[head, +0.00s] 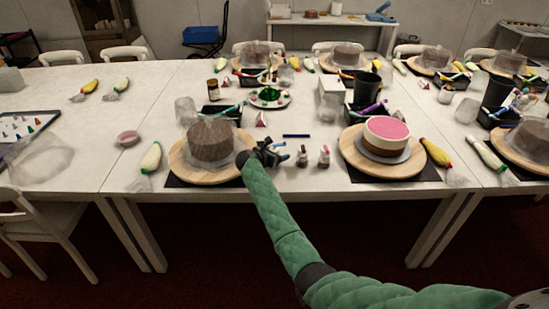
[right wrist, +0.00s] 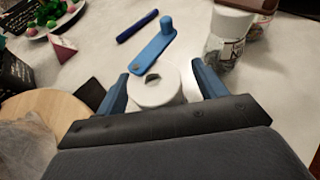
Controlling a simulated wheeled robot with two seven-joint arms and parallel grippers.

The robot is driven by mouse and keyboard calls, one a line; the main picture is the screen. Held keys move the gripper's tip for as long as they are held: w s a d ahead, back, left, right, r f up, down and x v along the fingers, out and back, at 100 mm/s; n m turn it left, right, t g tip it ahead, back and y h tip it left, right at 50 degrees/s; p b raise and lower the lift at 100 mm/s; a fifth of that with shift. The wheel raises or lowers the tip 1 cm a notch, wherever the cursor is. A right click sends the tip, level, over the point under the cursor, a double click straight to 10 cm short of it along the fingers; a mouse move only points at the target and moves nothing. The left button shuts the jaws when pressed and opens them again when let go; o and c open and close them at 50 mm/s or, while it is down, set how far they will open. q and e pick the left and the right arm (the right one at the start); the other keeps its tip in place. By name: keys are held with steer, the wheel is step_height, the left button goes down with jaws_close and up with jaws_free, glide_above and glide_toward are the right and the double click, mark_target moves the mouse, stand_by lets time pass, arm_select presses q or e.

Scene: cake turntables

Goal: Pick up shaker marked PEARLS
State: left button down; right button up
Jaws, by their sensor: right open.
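My right gripper (head: 280,154) is open over the table, just right of the chocolate cake. In the right wrist view its blue fingers (right wrist: 159,82) stand on either side of a white round shaker top (right wrist: 156,88) with a dark opening; any label on it is hidden. A clear shaker with a white lid (right wrist: 231,38) and dark lettering stands to the right of the fingers; I cannot read its mark for sure. The head view shows two small shakers, one close to the gripper (head: 302,157) and one farther right (head: 324,156). My left gripper is not in view.
A chocolate cake (head: 210,141) sits on a wooden turntable (head: 184,168) at left. A pink-topped cake (head: 386,130) is on another turntable (head: 352,160) at right. A blue cranked tool (right wrist: 155,46) and a dark blue pen (right wrist: 138,27) lie beyond the gripper.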

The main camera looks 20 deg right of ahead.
steer(key=c, duration=1.2)
steer(key=shift+o, duration=0.2)
steer(key=shift+r, duration=0.15)
